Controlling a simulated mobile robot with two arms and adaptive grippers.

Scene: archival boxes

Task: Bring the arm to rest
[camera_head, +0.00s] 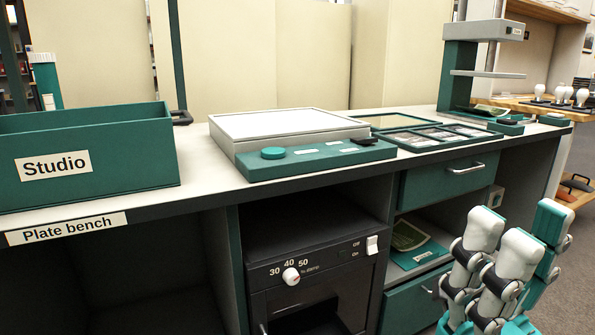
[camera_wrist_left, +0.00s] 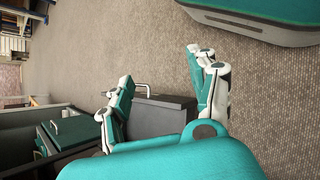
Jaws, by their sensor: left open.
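My right gripper (camera_head: 518,235) is at the lower right of the head view. Its white and teal fingers point upward and stand apart, with nothing seen between them. It is in front of the plate bench (camera_head: 375,162), near the drawers at its right end. My left gripper (camera_wrist_left: 163,88) shows only in the left wrist view. Its fingers are spread wide and empty, with the carpeted floor (camera_wrist_left: 150,50) beyond them. A dark grey piece with a handle (camera_wrist_left: 160,113) shows behind the fingers. The left gripper is outside the head view.
A green Studio box (camera_head: 130,165), a white-topped panel (camera_head: 285,125) and framed trays (camera_head: 425,138) stand on the bench. A lamp stand (camera_head: 457,80) rises at the back right. A unit with a dial (camera_head: 291,276) sits below. Floor at the right looks partly clear.

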